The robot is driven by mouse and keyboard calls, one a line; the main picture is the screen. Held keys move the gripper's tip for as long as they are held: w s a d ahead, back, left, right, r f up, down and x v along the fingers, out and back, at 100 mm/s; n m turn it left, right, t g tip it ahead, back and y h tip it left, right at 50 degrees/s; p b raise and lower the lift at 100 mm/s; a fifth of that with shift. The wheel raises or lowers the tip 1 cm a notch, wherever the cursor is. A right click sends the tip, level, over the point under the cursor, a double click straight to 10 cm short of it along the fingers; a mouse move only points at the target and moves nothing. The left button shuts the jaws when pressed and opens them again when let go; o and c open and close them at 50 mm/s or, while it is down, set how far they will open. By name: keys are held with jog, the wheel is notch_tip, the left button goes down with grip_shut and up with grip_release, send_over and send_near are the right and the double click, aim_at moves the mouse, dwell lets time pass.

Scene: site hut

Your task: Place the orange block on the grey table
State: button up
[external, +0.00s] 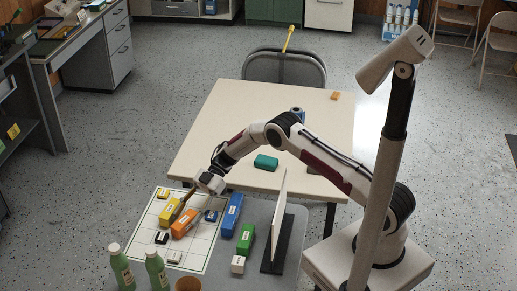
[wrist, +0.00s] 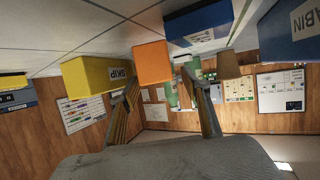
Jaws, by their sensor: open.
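The orange block (external: 184,223) lies on a white gridded board (external: 203,248), between the yellow block (external: 170,212) and a small dark blue block (external: 211,215). In the wrist view the orange block (wrist: 153,62) shows its end face, just beyond and between my fingertips. The grey table (external: 258,212) is to the right of the board's grid. My gripper (external: 187,203) is low over the board by the yellow and orange blocks. Its two fingers are apart in the wrist view (wrist: 165,92), with nothing visibly held. Exact contact cannot be told.
Long blue (external: 232,215) and green (external: 245,239) blocks and a small white block (external: 238,264) stand right of the grid. A white upright panel (external: 279,222) rises farther right. Green bottles (external: 156,270) stand in front. A cream table (external: 215,140) is behind.

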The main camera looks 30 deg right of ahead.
aim_at(188, 215)
dwell(0.5)
grip_shut()
jog(key=shift+r, duration=0.1)
notch_tip(188, 215, up, 10)
dwell(0.8)
dwell(0.4)
